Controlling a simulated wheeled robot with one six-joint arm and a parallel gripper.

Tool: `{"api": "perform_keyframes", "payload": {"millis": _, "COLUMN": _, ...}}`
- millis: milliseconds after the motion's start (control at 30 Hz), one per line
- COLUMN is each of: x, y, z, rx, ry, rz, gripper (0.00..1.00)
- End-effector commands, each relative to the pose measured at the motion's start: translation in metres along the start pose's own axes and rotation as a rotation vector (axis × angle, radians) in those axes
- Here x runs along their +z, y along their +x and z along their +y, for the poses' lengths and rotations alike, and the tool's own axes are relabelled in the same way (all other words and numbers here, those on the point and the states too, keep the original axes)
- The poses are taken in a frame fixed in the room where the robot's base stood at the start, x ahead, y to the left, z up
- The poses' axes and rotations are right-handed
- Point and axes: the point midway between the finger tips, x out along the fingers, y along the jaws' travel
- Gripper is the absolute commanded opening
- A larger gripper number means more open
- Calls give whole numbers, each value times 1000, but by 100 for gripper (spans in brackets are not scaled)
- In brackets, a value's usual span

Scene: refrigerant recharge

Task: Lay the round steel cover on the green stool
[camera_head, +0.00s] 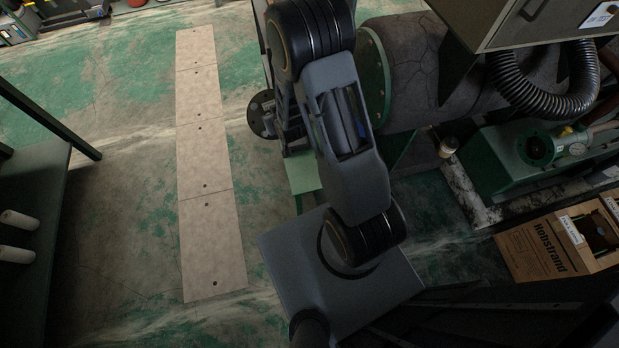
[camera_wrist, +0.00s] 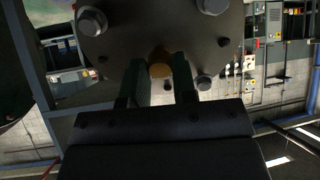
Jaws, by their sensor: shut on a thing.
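The round steel cover (camera_wrist: 150,30) fills the top of the wrist view, a dark disc with several bolts. My gripper (camera_wrist: 160,72) is shut on a small brass-coloured knob at its lower middle. In the head view, part of the dark round cover (camera_head: 262,115) shows left of my arm, which hides the rest of it and the fingers. A pale green flat top, seemingly the green stool (camera_head: 303,172), shows just below the cover in the picture, partly behind my arm. I see a gap in the picture, but cannot tell the cover's height above it.
A large dark cylinder with a green flange (camera_head: 375,75) lies right of my arm. A black corrugated hose (camera_head: 545,100), green machinery (camera_head: 510,155) and a cardboard box (camera_head: 545,250) stand farther right. A pale floor strip (camera_head: 205,150) and open floor lie left, before a dark table (camera_head: 30,200).

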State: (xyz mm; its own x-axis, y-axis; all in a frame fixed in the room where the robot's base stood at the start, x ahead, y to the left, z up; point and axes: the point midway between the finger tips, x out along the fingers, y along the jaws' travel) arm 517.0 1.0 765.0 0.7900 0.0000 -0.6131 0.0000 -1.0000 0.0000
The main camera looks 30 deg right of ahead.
Motion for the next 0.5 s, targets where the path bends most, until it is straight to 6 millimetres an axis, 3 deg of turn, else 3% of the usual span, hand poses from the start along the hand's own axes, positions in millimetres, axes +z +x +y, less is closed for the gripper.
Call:
{"api": "perform_keyframes", "payload": {"millis": 33, "x": 11, "y": 5, "z": 0, "rx": 0, "ry": 0, "rz": -37, "gripper": 0}}
{"api": "perform_keyframes", "payload": {"millis": 300, "x": 32, "y": -14, "z": 3, "rx": 5, "ry": 5, "rz": -255, "gripper": 0}}
{"api": "perform_keyframes", "payload": {"millis": 500, "x": 46, "y": -24, "z": 20, "rx": 32, "ry": 36, "rz": -385, "gripper": 0}}
